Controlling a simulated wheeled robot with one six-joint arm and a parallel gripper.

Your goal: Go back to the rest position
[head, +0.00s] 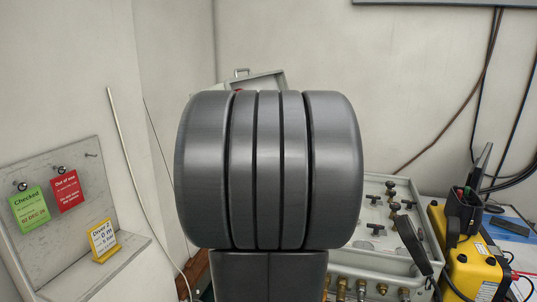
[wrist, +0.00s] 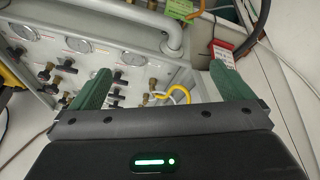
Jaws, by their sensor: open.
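My gripper (wrist: 163,82) shows in the wrist view with its two green fingers spread wide apart. Nothing is between the fingertips, and the grey air panel (wrist: 130,47) with gauges, valve knobs and fittings lies beyond them. In the head view a large dark grey part of my own arm fills the middle and hides my gripper. The panel case (head: 397,262) shows to the right of and behind my arm, with black T-handles on top and brass fittings along its front. Its left part is hidden.
At the left of the head view, a grey board (head: 45,195) carries a green "Checked" tag (head: 29,210) and a red tag (head: 65,191). A yellow sign (head: 103,241) stands on its ledge. A yellow unit (head: 468,262) stands at the right, with cables on the wall above.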

